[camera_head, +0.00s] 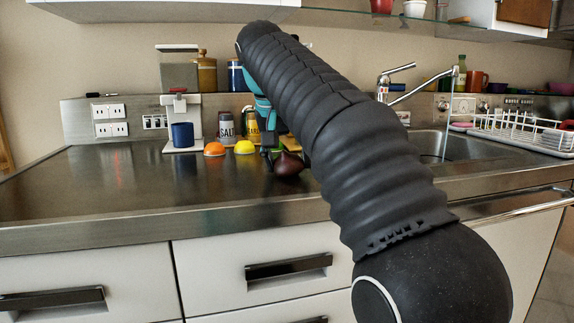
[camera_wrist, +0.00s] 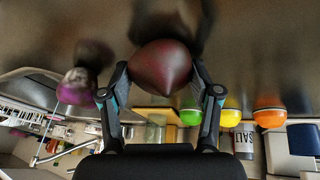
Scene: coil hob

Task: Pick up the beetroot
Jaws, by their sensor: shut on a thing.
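The beetroot (camera_head: 289,164) is dark red-purple and round with a pointed end. It is at or just above the dark counter; I cannot tell whether it touches it. In the wrist view the beetroot (camera_wrist: 160,62) sits between both fingers of my gripper (camera_wrist: 160,80), one on each side. My gripper (camera_head: 273,157) is shut on it. In the head view my arm hides part of the gripper and the counter behind it.
A salt shaker (camera_head: 226,125) and a blue mug (camera_head: 183,135) stand behind. A purple-and-dark item (camera_wrist: 76,90) is at the wrist view's left. The left counter (camera_head: 90,190) is clear.

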